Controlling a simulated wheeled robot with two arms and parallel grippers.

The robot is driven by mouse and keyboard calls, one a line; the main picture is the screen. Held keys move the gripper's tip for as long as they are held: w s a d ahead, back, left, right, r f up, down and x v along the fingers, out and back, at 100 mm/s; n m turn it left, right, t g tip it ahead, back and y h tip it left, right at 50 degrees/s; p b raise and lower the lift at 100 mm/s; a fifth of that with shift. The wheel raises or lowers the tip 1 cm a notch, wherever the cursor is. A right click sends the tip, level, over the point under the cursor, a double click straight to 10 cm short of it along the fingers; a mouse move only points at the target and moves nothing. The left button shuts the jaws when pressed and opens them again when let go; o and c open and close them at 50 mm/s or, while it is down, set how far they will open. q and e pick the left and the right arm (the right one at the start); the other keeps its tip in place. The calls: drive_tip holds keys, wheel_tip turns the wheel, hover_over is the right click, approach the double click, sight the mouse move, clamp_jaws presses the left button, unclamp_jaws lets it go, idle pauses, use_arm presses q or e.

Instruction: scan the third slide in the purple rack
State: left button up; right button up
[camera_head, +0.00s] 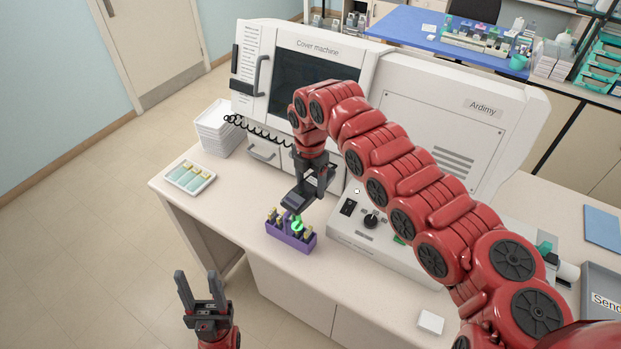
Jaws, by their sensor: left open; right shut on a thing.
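The purple rack (290,238) stands on the counter in front of the cover machine. Several slides with yellowish ends (306,233) stand upright in it, and a bright green glow lies over its middle. My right gripper (312,180) is shut on a dark handheld scanner (298,201). The scanner is above the rack, tilted, and hides part of the slides. Which slide the green glow falls on is hard to tell. My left gripper (197,276) is open and empty, low at the left, in front of the counter.
The cover machine (270,55) stands behind the rack, with a black coiled cord (262,132) at its front. A white tray of slides (190,177) lies at the left. A control box (360,240) is right of the rack. The counter's front left is clear.

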drive_tip(key=w+a+f+b, duration=0.2)
drive_tip(key=a+f, duration=0.1)
drive_tip(key=shift+w+a+f+b, duration=0.2)
drive_tip(key=shift+b, duration=0.1)
drive_tip(key=shift+w+a+f+b, duration=0.5)
drive_tip(key=shift+w+a+b, duration=0.05)
drive_tip(key=shift+a+b, duration=0.1)
drive_tip(key=shift+r, duration=0.1)
wheel_tip(320, 180, up, 3)
drive_tip(key=shift+f+b, duration=0.1)
drive_tip(key=shift+b, duration=0.35)
